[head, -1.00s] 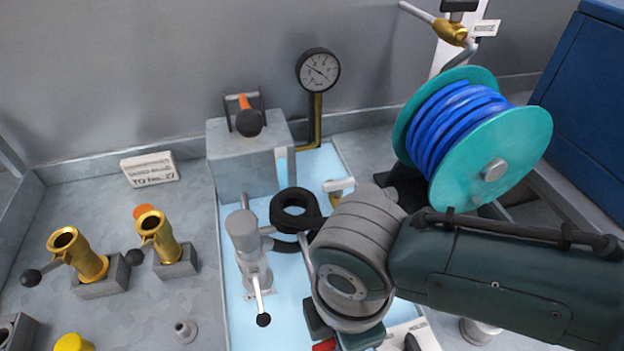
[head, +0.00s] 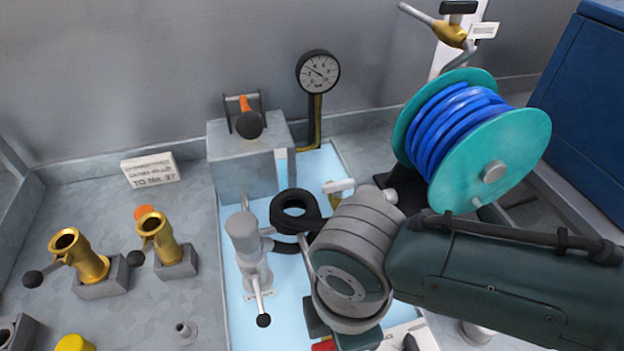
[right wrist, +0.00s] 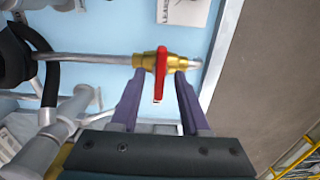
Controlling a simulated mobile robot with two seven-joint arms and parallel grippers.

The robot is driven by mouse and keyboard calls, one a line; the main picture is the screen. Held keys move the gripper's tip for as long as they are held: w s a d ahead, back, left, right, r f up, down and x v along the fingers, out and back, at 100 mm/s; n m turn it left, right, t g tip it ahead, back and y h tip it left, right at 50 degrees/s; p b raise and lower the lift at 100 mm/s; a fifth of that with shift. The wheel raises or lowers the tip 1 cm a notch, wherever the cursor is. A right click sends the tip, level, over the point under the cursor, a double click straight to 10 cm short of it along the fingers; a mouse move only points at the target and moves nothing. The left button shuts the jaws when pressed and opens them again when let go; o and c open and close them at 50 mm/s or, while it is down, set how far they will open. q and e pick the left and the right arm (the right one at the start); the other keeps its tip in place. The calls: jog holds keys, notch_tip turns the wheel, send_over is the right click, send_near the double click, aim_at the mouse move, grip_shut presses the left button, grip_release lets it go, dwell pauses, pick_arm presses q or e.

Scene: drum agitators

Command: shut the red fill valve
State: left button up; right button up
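In the right wrist view the fill valve has a brass body (right wrist: 175,63) on a grey pipe (right wrist: 95,57) and a red lever (right wrist: 160,78). The lever looks crosswise to the pipe in this view. My right gripper (right wrist: 158,88) is open, with one purple finger on each side of the lever and a gap on both sides. Its fingertips are close to the brass body; contact cannot be told. In the head view my right wrist hides most of the valve, and only a small red piece (head: 323,346) shows at the bottom edge. My left gripper is not in view.
A grey pump-like fitting with a black-knobbed lever (head: 248,250) and a black hose coil (head: 295,211) stand left of my right wrist. A teal hose reel (head: 490,150) stands behind my right arm. Brass fittings (head: 88,262) stand at left. A pressure gauge (head: 318,70) is at the back.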

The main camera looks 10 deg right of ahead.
jog(key=shift+r, duration=0.1)
jog(key=shift+r, duration=0.4)
notch_tip(320, 180, up, 9)
jog(key=p, duration=0.2)
jog(key=shift+p, duration=0.3)
